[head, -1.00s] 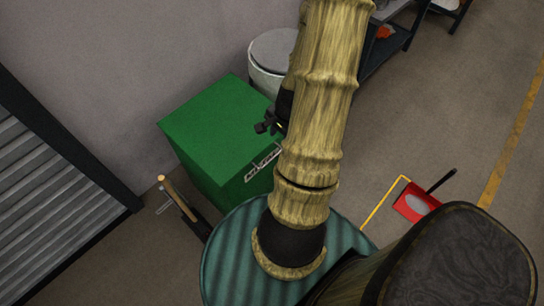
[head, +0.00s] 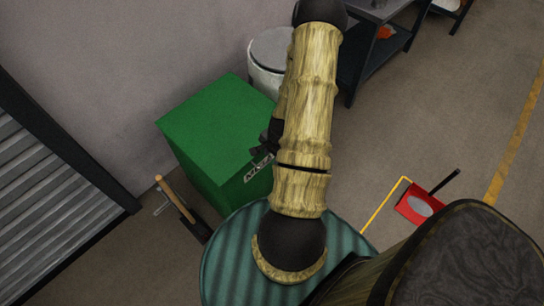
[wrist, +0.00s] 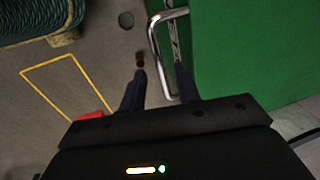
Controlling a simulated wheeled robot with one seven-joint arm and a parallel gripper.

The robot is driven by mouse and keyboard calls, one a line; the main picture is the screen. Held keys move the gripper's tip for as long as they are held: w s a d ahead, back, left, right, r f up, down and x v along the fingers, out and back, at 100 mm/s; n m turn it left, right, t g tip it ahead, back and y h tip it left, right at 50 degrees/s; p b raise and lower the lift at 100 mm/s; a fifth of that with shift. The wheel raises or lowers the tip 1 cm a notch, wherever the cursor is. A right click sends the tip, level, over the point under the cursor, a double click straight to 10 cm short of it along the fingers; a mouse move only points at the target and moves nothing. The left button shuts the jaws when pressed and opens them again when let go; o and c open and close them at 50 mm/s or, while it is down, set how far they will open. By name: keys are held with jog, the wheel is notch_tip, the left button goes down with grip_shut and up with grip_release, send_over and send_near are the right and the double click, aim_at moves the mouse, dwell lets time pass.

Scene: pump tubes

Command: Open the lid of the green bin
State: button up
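The green bin (head: 215,125) stands against the wall in the head view, its flat top lid shut. Its front carries a pale lettered strip, partly hidden by my arm. My gripper (head: 264,152) is at the bin's upper front edge, largely hidden behind my arm. In the wrist view the bin's green surface (wrist: 250,50) fills the right side, with a chrome bar handle (wrist: 154,45) at its edge. There my gripper (wrist: 160,72) has its two fingers apart, and the handle's bar shows between them. I cannot tell whether either finger touches the bar.
A white drum (head: 270,52) stands behind the bin. A dark shelf unit (head: 370,50) is at the back right. A red dustpan (head: 415,205) lies on the floor at right. A wooden-handled tool (head: 178,198) is left of the bin. Open floor lies to the right.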

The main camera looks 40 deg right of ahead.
jog(key=shift+w+f, duration=0.15)
jog(key=shift+f, duration=0.55)
grip_shut()
jog(key=shift+r, duration=0.1)
